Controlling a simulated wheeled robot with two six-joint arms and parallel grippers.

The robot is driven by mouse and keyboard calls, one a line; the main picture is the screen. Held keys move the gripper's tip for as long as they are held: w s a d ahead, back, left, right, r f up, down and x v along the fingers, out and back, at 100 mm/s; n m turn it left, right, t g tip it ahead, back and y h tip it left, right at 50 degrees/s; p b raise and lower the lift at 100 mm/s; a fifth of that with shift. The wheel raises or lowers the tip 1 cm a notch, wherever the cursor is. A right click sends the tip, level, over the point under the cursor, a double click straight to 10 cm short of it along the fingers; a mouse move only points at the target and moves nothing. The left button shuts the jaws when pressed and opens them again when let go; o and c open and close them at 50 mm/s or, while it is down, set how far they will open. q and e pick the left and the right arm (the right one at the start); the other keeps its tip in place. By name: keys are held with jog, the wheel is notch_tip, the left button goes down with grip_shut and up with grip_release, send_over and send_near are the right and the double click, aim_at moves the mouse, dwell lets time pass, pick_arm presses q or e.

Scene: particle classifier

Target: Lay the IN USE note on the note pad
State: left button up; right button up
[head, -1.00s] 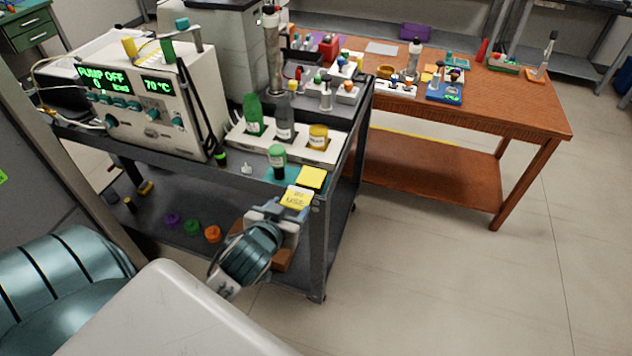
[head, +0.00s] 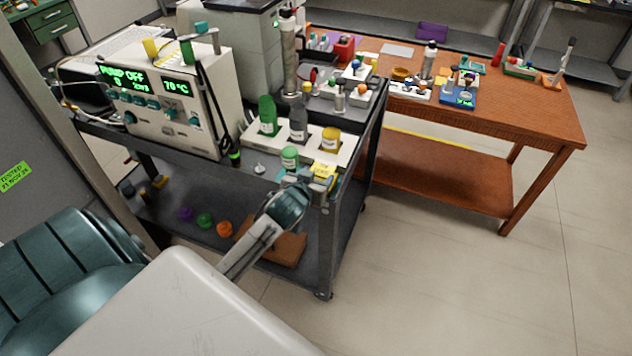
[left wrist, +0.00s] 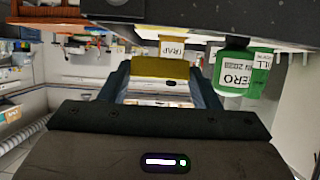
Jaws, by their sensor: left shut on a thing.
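My left gripper (head: 308,183) reaches over the front right corner of the grey cart. It is shut on the pale yellow IN USE note (head: 323,171), which shows just past the fingertips. In the left wrist view a yellow band (left wrist: 160,67) spans between the two fingers. The note is over the spot of the yellow note pad, which I cannot make out separately from it. I cannot tell whether the note touches the pad. My right gripper is not in view.
A white rack (head: 345,152) with green, grey and yellow bottles stands behind. The pump unit (head: 160,105) fills the cart's left. A wooden table (head: 530,120) stands to the right.

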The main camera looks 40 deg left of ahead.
pick_arm(q)
notch_tip(320, 180, down, 3)
jog(key=shift+w+f+p, duration=0.1)
jog(key=shift+f+p, duration=0.05)
jog(key=shift+p, duration=0.4)
jog(key=shift+f, duration=0.15)
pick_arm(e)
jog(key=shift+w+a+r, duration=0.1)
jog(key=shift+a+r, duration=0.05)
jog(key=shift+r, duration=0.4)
pick_arm(q)
jog(key=shift+f, duration=0.1)
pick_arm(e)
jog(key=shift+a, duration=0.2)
pick_arm(q)
jog(key=o, duration=0.9)
jog(key=shift+o, duration=0.2)
jog(key=b+v, duration=0.2)
jog(key=v, duration=1)
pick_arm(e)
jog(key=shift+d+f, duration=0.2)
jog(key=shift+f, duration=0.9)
